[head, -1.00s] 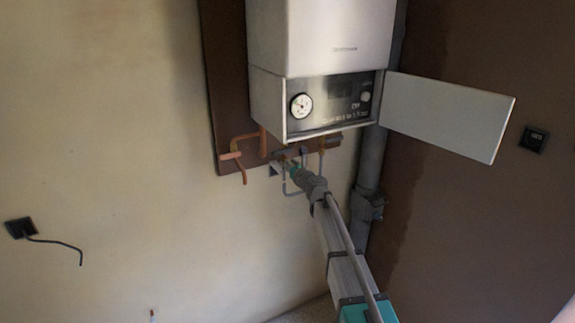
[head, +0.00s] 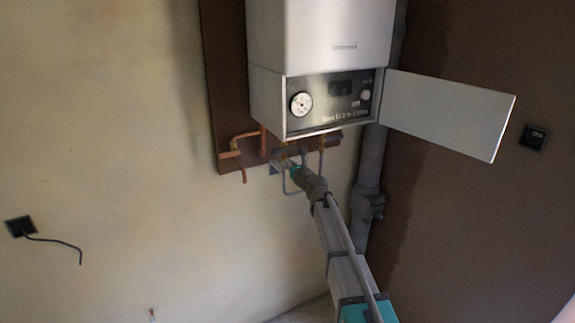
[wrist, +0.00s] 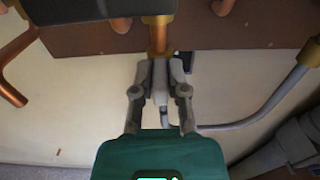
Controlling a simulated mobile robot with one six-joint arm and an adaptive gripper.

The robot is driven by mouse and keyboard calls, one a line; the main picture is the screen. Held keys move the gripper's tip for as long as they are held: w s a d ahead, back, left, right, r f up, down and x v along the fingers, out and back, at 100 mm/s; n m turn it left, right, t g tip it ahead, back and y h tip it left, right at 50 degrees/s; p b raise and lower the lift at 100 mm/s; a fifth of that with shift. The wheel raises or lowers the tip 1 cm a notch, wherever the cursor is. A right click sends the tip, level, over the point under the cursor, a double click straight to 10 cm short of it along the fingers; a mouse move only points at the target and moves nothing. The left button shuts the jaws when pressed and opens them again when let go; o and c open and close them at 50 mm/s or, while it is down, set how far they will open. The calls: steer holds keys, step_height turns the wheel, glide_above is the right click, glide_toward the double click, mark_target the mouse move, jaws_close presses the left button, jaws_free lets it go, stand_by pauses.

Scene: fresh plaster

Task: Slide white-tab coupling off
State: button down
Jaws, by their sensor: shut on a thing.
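My gripper (wrist: 160,68) is shut on a pale grey-white coupling (wrist: 160,88) in the wrist view, one finger on each side. The coupling lies in line with a short copper pipe (wrist: 158,40) that comes down from a brass fitting (wrist: 157,19). The fingers hide the sides of the coupling, and I cannot make out a separate white tab. In the head view my gripper (head: 284,164) reaches up under the boiler (head: 335,105). The coupling is too small and covered to tell there.
A grey bent pipe (wrist: 270,108) passes on the right in the wrist view. Copper pipes (head: 236,153) stick out left of my gripper. The boiler's flap (head: 450,112) hangs open to the right. A thick grey pipe (head: 371,160) runs down the corner. The wall at left is mostly bare.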

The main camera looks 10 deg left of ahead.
step_height(320, 180, down, 4)
steer(key=b, duration=0.3)
steer(key=shift+s+r, duration=0.1)
steer(key=c, duration=0.7)
jaws_free()
steer(key=shift+a, duration=0.1)
steer(key=shift+o, duration=0.3)
steer(key=v, duration=1.2)
